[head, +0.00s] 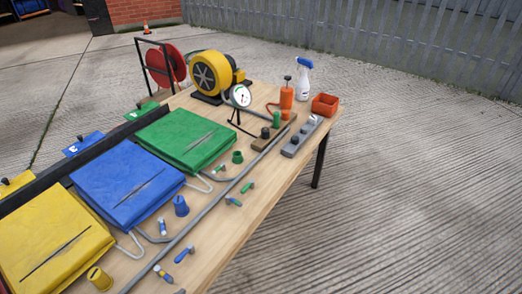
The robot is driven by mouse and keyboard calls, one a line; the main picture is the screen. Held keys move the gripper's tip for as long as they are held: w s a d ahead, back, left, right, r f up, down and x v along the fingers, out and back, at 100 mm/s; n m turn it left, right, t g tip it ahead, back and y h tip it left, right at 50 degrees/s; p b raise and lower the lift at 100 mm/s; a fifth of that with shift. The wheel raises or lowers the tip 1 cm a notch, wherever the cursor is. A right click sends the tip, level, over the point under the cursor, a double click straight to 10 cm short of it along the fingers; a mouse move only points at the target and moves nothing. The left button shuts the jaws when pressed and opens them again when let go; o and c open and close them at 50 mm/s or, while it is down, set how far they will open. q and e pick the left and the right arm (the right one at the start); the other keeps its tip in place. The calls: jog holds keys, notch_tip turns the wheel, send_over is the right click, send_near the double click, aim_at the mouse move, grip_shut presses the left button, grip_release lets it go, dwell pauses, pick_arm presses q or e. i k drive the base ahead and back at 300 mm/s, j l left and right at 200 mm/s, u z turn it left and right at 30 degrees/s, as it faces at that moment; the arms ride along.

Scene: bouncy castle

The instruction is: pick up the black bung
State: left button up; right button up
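A small dark, black-looking bung (265,132) stands on a wooden block (262,143) near the right end of the table. A green bung (276,119) stands on the same block beside it. A grey block (288,152) to the right also bears small dark knob-like pieces (295,140) and a pale one (313,118); they are too small to tell apart well. Neither of my grippers shows in the head view.
The wooden table (225,215) holds yellow (45,235), blue (122,180) and green (185,135) pads, a blower (212,75), a gauge (240,96), an orange pump (287,103), a spray bottle (304,80) and an orange bin (325,104). A grey rail (215,203) runs along it. Concrete at right is clear.

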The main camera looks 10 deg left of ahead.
aim_at(295, 139)
jog(key=u, duration=0.85)
jog(key=i+l+u, duration=0.1)
jog(key=l+u, duration=0.2)
jog(key=u, duration=0.15)
jog(key=l+u, duration=0.3)
jog(key=u, duration=0.15)
jog(key=l+u, duration=0.4)
jog(key=l, duration=0.35)
jog(key=l+u, duration=0.4)
jog(key=l, duration=0.4)
jog(key=k+l, duration=0.1)
jog(key=l, duration=0.3)
jog(key=k+l, duration=0.1)
jog(key=l, duration=0.3)
jog(key=k+l+u, duration=0.1)
jog(key=l, duration=0.25)
jog(key=k+l, duration=0.1)
jog(key=l, duration=0.3)
